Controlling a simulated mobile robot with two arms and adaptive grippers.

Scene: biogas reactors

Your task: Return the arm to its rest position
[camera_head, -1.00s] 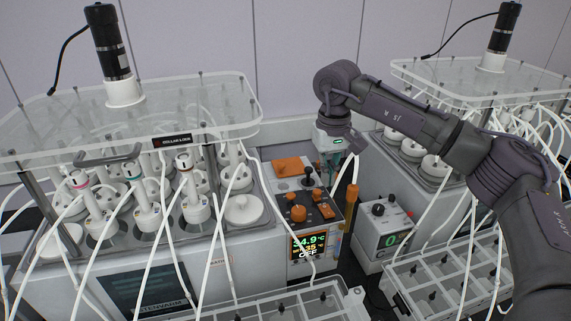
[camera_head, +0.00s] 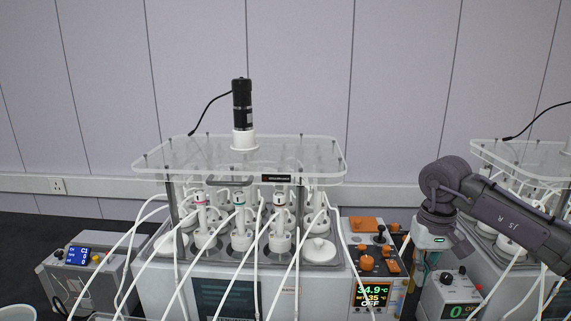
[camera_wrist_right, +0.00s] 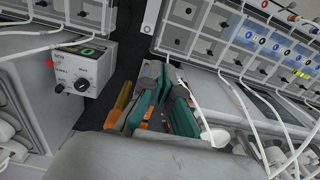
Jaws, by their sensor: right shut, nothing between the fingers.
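My right arm (camera_head: 500,210) comes in from the right in the head view, bent, with its wrist turned downward. My right gripper (camera_head: 428,266) hangs below the wrist, between the orange-knobbed control unit and a small grey box. In the right wrist view the gripper (camera_wrist_right: 164,88) shows dark fingers with teal sides, shut with nothing held. The fingertips in the head view are small and partly hard to make out. My left arm and gripper are not in view.
The reactor bath (camera_head: 160,285) with a clear top plate (camera_head: 190,152) and several white tubes stands left of the arm. The control unit (camera_head: 370,290) and grey box (camera_head: 450,292) flank the gripper. A second reactor stands right. A compartment rack (camera_wrist_right: 215,30) shows in the wrist view.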

